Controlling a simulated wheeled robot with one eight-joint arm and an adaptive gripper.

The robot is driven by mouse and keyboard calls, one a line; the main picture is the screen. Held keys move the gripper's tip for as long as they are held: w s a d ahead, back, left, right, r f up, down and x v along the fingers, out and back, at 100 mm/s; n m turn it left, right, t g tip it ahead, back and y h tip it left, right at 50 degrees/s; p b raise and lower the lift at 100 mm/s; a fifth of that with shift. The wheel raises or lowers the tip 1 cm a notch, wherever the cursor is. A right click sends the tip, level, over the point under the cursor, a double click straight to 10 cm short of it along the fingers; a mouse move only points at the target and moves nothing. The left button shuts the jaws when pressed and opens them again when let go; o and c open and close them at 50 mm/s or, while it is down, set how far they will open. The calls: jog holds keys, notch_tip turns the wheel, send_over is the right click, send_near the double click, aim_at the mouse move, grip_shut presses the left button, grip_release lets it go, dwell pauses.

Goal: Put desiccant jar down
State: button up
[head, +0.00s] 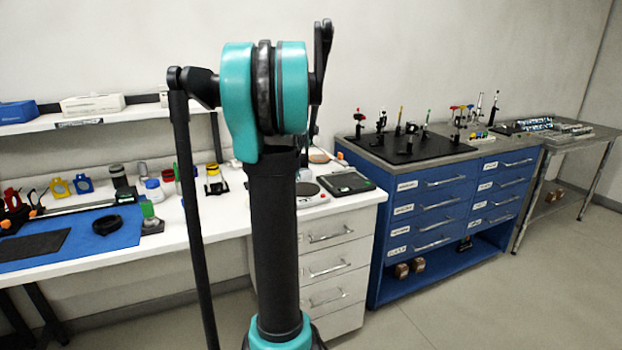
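No jar can be told for sure as the desiccant jar. Several small jars stand on the white bench (215,210): a whitish jar with a blue lid (154,190), one with a red lid (168,180), a yellow-and-black one (214,181) and a dark one (119,177). Their labels are too small to read. My arm stands upright in the middle of the view and hides part of the bench behind it. My gripper's fingers do not show, so I cannot see whether they hold anything.
A blue mat (85,240) with a black ring (106,225) covers the bench's left part. A balance (308,190) and a black flat device (346,183) stand right of my arm. A blue drawer cabinet (440,208) carries a black board (408,146) with optics. The floor (500,300) at right is clear.

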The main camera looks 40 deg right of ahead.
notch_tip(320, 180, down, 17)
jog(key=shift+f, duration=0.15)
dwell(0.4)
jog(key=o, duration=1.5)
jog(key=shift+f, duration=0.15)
